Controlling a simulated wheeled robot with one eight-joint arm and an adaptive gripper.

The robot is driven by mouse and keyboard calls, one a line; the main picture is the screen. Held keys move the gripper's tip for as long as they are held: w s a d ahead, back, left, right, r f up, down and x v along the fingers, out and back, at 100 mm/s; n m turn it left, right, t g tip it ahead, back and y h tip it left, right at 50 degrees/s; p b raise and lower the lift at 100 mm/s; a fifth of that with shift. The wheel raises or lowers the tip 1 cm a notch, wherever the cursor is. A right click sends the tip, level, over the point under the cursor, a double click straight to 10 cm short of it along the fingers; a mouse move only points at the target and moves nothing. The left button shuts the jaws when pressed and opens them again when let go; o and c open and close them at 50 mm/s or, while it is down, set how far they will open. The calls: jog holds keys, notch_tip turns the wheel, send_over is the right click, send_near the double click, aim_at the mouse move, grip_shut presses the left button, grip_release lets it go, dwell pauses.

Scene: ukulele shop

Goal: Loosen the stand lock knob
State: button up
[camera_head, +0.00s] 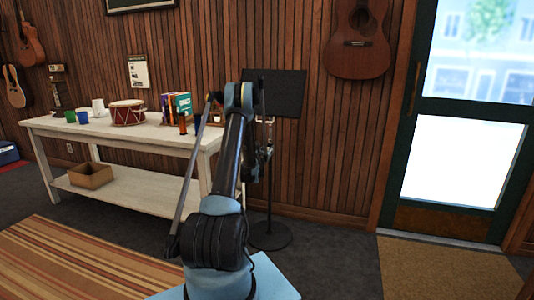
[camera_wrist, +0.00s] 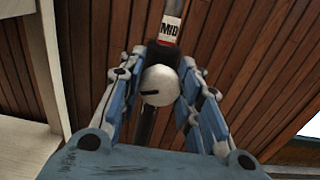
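The stand lock knob (camera_wrist: 161,86) is a round, pale knob with a short dark mark on its left part. It sits on the stand's dark pole in the wrist view. My gripper (camera_wrist: 160,78) has one blue-grey finger on each side of the knob, very close to its edges. I cannot tell whether the fingers press on it. In the head view the stand has a black desk (camera_head: 275,93), a thin pole and a round base (camera_head: 269,236).
A white table (camera_head: 130,137) with a red drum (camera_head: 127,112), books (camera_head: 177,104) and cups stands to the left. A ukulele (camera_head: 358,40) hangs on the wood-panelled wall behind. A glazed door (camera_head: 462,115) is at the right.

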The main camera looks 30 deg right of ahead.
jog(key=shift+m, duration=1)
jog(key=shift+a, duration=0.1)
jog(key=o, duration=1.1)
jog(key=v, duration=1.2)
jog(key=shift+f, duration=0.1)
